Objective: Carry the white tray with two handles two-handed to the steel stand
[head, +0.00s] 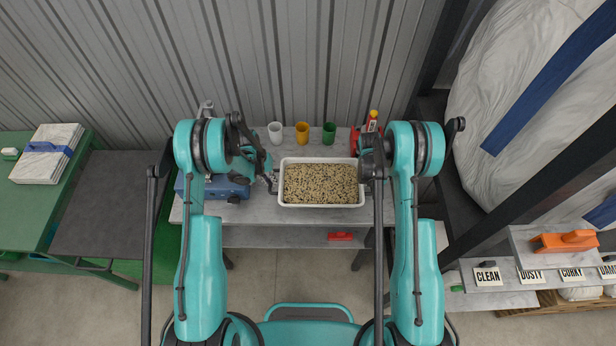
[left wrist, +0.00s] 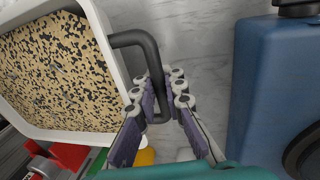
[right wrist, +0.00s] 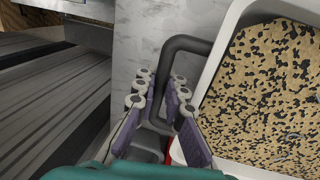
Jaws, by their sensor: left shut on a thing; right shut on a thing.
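The white tray (head: 320,205), full of speckled tan and black granules, is at the middle of the grey worktable. I cannot tell whether it rests on the top or is just above it. My left gripper (head: 271,182) is shut on its left dark handle, which shows in the left wrist view (left wrist: 135,38). My right gripper (head: 367,178) is shut on its right dark handle, which shows in the right wrist view (right wrist: 185,42); in the head view my arm partly hides it. A dark grey flat-topped stand (head: 95,205) is at the left, apparently bare.
White (head: 275,132), yellow (head: 302,132) and green (head: 329,133) cups stand behind the tray. A blue case (head: 225,188) is close left of it. A red item (head: 354,140) is at its back right. A green table (head: 30,200) with a strapped pale stack (head: 48,155) is far left.

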